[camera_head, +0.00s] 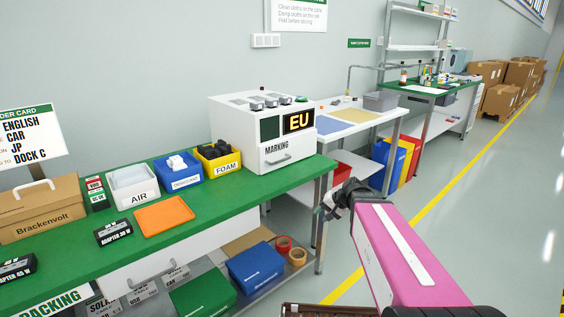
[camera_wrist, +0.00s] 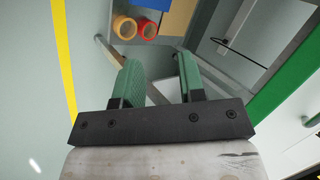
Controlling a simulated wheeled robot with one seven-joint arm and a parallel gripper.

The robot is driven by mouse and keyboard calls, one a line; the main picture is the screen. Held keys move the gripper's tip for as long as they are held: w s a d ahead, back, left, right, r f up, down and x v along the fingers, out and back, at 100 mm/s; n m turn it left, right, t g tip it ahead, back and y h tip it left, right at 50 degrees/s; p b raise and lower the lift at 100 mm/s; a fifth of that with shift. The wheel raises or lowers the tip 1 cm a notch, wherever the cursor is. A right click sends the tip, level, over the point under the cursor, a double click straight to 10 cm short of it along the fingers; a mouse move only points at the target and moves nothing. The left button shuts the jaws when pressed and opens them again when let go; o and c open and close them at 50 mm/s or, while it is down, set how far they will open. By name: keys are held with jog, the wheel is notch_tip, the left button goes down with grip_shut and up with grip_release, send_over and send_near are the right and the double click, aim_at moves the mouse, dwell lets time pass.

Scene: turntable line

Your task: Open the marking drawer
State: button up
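The white marking machine (camera_head: 260,132) stands at the right end of the green bench. Its lower front carries the word MARKING and a drawer front with a grey handle (camera_head: 279,159). The drawer looks shut. Its upper front has a lit EU display (camera_head: 299,121). My gripper (camera_head: 325,209) is in front of and below the bench's right end, apart from the machine and its handle. In the wrist view my gripper (camera_wrist: 157,68) has its two green fingers apart with nothing between them.
The green bench (camera_head: 225,193) holds yellow, blue and white bins, an orange tray (camera_head: 164,215) and a cardboard case (camera_head: 40,208). Tape rolls (camera_wrist: 125,27) and a blue box (camera_head: 256,263) lie on the shelf below. A white-topped table (camera_head: 340,121) stands behind. The floor at right is free.

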jog(key=w+a+r+m+t+y, duration=0.1)
jog(key=w+a+r+y, duration=0.3)
jog(key=r, duration=0.3)
jog(key=m+t+y, duration=0.2)
jog(key=t+y, duration=0.1)
send_near(282, 161)
jog(key=x, duration=1)
jog(key=shift+w+a, duration=0.1)
jog(key=shift+w, duration=0.15)
grip_shut()
